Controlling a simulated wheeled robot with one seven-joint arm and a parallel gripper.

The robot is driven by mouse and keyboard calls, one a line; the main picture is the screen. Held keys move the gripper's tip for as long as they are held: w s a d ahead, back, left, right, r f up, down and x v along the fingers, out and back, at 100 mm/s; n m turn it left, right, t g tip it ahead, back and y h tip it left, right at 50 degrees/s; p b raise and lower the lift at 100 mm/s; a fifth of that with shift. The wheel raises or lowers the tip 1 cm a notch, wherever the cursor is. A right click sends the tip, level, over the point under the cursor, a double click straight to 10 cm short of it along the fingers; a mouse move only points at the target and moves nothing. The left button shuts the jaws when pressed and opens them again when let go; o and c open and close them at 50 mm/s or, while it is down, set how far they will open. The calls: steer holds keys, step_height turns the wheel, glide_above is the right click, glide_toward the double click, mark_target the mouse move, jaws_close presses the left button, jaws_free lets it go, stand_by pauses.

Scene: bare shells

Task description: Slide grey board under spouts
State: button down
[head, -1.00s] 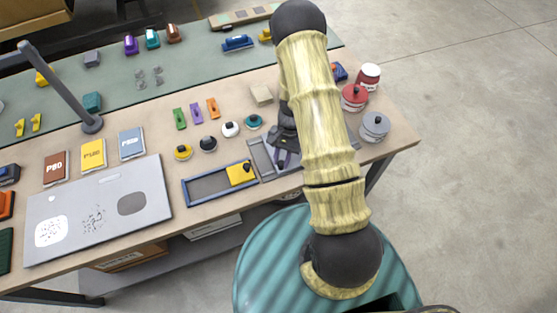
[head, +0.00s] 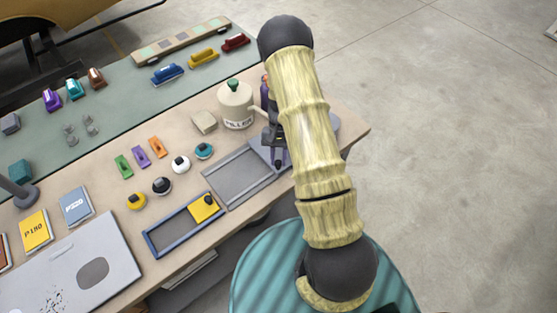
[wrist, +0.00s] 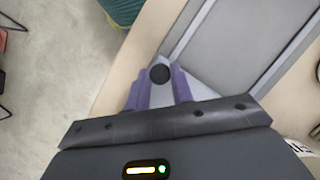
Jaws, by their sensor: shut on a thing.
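The grey board (head: 261,153) is a flat panel at the right end of a grey framed tray (head: 238,178), whose left part is bare. In the wrist view the board (wrist: 198,88) shows as a pale patch with a round black knob (wrist: 160,73). My gripper (head: 276,158) is low over the board; its purple fingers (wrist: 160,92) are closed about the knob. A cream pot (head: 236,97) with a green knob and a side spout (head: 257,112) stands just behind the board. My arm hides the board's right side and anything beyond it.
A blue-framed tray (head: 170,232) with a yellow slider (head: 205,207) lies left of the grey tray. Several small knobbed pots and coloured clips lie behind it. A beige block (head: 204,122) is near the cream pot. The table's front edge is close.

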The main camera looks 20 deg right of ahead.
steer(key=shift+d, duration=0.35)
steer(key=c, duration=1.2)
jaws_free()
steer(key=shift+d, duration=0.1)
steer(key=shift+c, duration=0.2)
steer(key=shift+w+a+r, duration=0.1)
steer(key=shift+a, duration=0.15)
steer(key=b+v, duration=0.4)
steer(key=v, duration=1.3)
steer(key=shift+d, duration=0.15)
steer(key=shift+r, duration=0.1)
